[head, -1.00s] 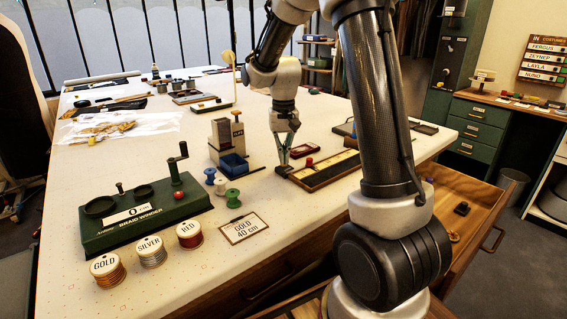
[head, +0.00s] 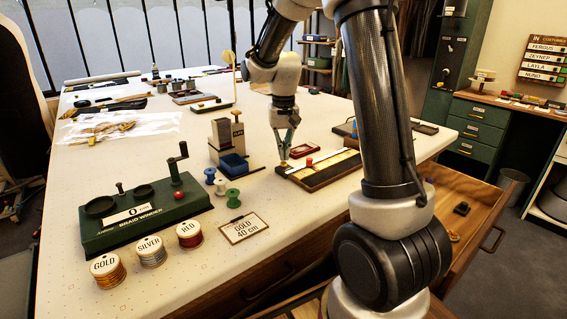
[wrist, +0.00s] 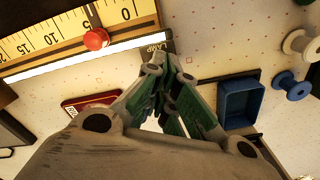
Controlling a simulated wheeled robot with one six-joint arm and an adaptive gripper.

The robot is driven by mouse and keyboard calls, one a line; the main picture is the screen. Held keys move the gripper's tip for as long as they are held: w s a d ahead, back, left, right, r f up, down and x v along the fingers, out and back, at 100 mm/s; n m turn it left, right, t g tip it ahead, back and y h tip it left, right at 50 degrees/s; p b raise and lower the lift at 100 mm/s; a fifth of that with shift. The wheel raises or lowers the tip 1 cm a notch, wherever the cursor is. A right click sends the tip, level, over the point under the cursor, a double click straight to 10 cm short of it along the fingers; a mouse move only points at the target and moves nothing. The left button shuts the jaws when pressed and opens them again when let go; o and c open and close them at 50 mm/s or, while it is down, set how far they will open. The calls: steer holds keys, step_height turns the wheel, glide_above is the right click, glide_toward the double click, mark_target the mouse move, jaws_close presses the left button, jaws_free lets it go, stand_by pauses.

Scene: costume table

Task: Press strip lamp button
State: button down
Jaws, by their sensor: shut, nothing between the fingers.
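The strip lamp (wrist: 85,54) runs as a bright white lit bar along the edge of the measuring board (head: 318,180). A dark end block with a "LAMP" label (wrist: 155,47) sits at the end of the bar by the zero mark. My gripper (head: 284,160) is shut and empty, pointing down at this end of the board. In the wrist view its fingertips (wrist: 164,62) are right by the end block and cover part of it. The button is hidden there, and I cannot tell whether the tips touch it.
A red knob (wrist: 96,39) stands on the board's scale. A blue bin (head: 234,164) and thread spools (head: 232,198) stand to the left. The green braid winder (head: 145,215) is at front left.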

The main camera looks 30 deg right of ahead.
steer(key=shift+r, duration=2.6)
steer(key=shift+n+g, duration=0.3)
steer(key=shift+n, duration=0.6)
steer(key=s, duration=0.1)
steer(key=s+f, duration=0.1)
steer(key=s, duration=0.2)
steer(key=shift+s+f, duration=0.25)
steer(key=shift+s, duration=0.1)
steer(key=s+r+n+t, duration=0.1)
steer(key=s+r, duration=0.3)
steer(key=s, duration=0.7)
steer(key=s+r+n+t, duration=0.1)
steer(key=s+r+t, duration=0.3)
steer(key=s, duration=0.6)
steer(key=shift+s+r, duration=0.25)
steer(key=shift+s, duration=0.15)
steer(key=shift+d, duration=0.1)
